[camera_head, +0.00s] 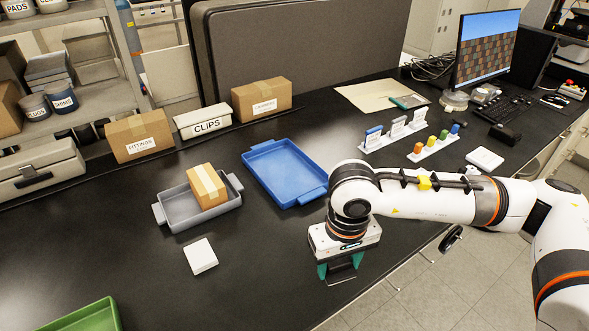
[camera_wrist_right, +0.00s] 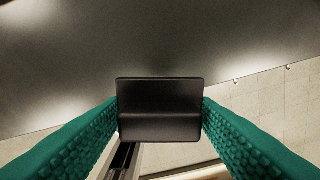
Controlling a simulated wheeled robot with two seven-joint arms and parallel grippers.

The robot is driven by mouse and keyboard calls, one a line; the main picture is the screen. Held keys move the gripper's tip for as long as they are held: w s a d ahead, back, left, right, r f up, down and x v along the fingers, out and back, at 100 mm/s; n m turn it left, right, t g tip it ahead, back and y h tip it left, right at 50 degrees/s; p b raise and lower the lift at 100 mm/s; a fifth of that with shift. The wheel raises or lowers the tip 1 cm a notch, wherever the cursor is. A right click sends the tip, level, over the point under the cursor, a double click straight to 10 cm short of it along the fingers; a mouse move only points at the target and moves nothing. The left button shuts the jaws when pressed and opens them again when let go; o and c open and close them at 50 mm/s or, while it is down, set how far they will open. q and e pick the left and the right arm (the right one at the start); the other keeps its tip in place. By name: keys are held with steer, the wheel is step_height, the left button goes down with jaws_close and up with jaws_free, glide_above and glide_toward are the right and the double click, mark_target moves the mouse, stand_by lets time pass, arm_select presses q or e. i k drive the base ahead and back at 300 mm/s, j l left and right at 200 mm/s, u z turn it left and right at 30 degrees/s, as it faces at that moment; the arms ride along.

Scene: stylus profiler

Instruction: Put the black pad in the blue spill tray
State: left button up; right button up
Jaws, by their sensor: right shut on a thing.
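The black pad (camera_wrist_right: 160,108) is between the green fingers of my right gripper (camera_wrist_right: 160,118) in the wrist view, touched on both sides. In the head view my right gripper (camera_head: 341,270) points down near the table's front edge, in front of the blue spill tray. The pad (camera_head: 342,272) is mostly hidden there between the fingers; I cannot tell its exact height above the table. The blue spill tray (camera_head: 284,172) lies flat and empty on the black table, behind and left of the gripper. My left gripper is not in view.
A grey tray (camera_head: 178,217) holding a cardboard box (camera_head: 207,186) stands left of the blue tray. A white pad (camera_head: 201,256) lies in front of it. A green tray (camera_head: 90,318) is at front left. Labelled boxes (camera_head: 203,122) line the back. Small racks (camera_head: 395,133) stand to the right.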

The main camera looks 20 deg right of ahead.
mark_target(267, 164)
steer(key=i+l+u, duration=0.2)
steer(key=l, duration=0.2)
steer(key=i+l+u, duration=0.2)
steer(key=l, duration=0.25)
steer(key=l+u, duration=0.2)
steer(key=l, duration=0.2)
steer(key=u, duration=0.9)
